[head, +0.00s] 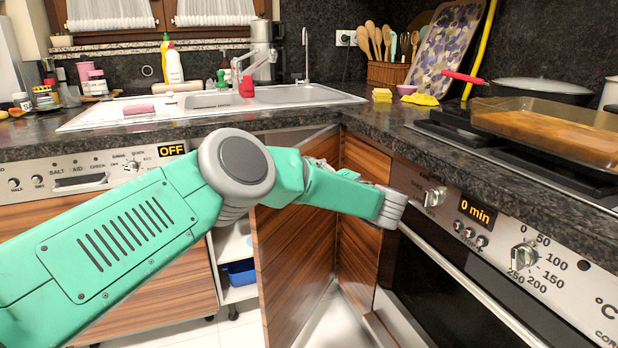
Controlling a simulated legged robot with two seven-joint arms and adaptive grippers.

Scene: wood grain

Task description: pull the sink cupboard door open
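The sink cupboard door (290,265) is a wood-grain panel below the sink corner. It stands ajar, swung out, with a gap along its left side showing the white interior. A second wood panel (362,222) meets it on the right, beside the oven. My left arm crosses in front from the left, over the door's upper part. Small grey parts of my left gripper (340,171) seem to show just above the forearm near the door's top. The fingers are mostly hidden, so I cannot tell whether they touch the door. My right gripper is out of view.
A blue container (240,272) sits on a white shelf inside the cupboard. The dark countertop (375,122) overhangs the door. The oven (450,285) with its handle is close on the right. The dishwasher panel (85,178) is on the left. White floor shows below.

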